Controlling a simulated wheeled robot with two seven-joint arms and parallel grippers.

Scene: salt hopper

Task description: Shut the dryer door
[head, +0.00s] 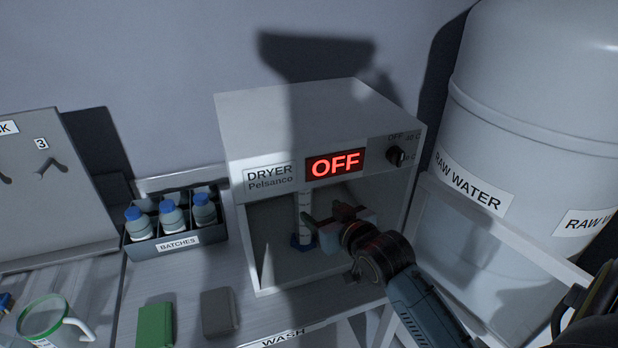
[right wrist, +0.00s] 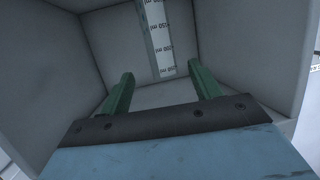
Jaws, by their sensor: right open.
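The dryer (head: 300,115) is a white box on the bench with a red OFF display (head: 335,163) and a dark knob (head: 396,155). Its front chamber is open, and I cannot clearly make out the door panel. A graduated cylinder (head: 305,205) with a blue base stands upright inside. My right gripper (head: 323,214) is at the chamber opening, beside the cylinder in the head view. In the right wrist view, its green fingers (right wrist: 163,80) are apart with nothing held, and the cylinder (right wrist: 159,40) shows beyond them. My left gripper is not in view.
A BATCHES rack (head: 177,243) with blue-capped bottles stands left of the dryer. A green block (head: 155,325), a grey block (head: 219,312) and a green-rimmed jug (head: 50,320) lie in front. A large RAW WATER tank (head: 530,120) is close on the right.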

